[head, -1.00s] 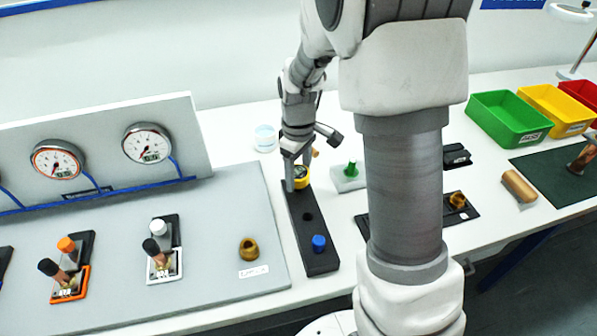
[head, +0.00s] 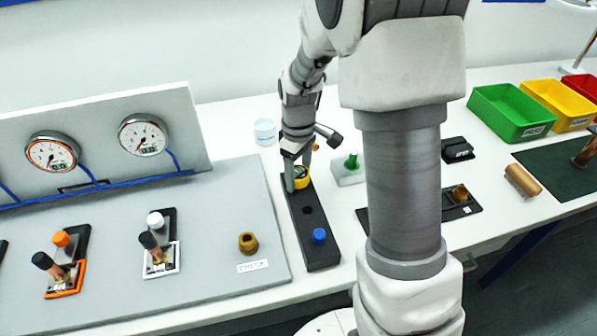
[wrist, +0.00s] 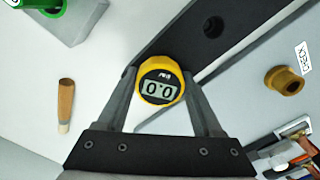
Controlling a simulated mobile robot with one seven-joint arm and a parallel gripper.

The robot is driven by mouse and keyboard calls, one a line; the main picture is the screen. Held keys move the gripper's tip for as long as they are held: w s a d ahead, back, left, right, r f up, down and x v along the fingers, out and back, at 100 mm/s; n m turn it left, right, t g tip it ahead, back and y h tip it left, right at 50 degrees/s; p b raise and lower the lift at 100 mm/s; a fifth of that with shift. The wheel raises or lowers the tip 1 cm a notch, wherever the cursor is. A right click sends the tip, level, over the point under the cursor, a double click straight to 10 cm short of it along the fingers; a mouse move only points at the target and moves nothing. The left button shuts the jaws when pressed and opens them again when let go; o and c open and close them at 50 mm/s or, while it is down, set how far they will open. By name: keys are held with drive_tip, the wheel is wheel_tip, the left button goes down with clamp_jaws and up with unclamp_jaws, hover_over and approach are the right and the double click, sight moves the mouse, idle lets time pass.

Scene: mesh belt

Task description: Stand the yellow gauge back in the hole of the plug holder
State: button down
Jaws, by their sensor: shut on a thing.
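The yellow gauge (wrist: 160,82) has a round face with a digital display reading 0.0. My gripper (head: 297,179) is shut on it, with one finger on each side of its rim in the wrist view. The gauge (head: 302,181) is at the far end of the black plug holder (head: 320,255). The holder (wrist: 180,38) shows an empty dark hole beyond the gauge in the wrist view. A blue plug (head: 319,236) stands at its near end. The gauge's underside is hidden, so I cannot tell whether it is in a hole or just above the holder.
A green plug on a grey block (head: 350,174) stands right of the holder. A brass fitting (head: 248,243) stands on the grey board to the left. A wooden-handled tool (wrist: 66,105) lies beside the holder. Green (head: 508,115) and yellow bins are at far right.

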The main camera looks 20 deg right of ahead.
sight(299, 173)
drive_tip(key=shift+f, duration=0.15)
unclamp_jaws()
wheel_tip(299, 173, up, 18)
drive_tip(key=p, duration=0.1)
drive_tip(key=shift+f+p, duration=0.2)
drive_tip(key=shift+p, duration=0.15)
drive_tip(key=s+r+m+t, duration=0.2)
drive_tip(key=s+m, duration=0.2)
drive_tip(key=s, duration=0.6)
drive_tip(key=s+r+m+t, duration=0.2)
drive_tip(key=s+m+t, duration=0.1)
drive_tip(key=s, duration=0.7)
drive_tip(key=shift+s+m+t, duration=0.15)
drive_tip(key=shift+m+t, duration=0.15)
drive_tip(key=shift+m, duration=0.3)
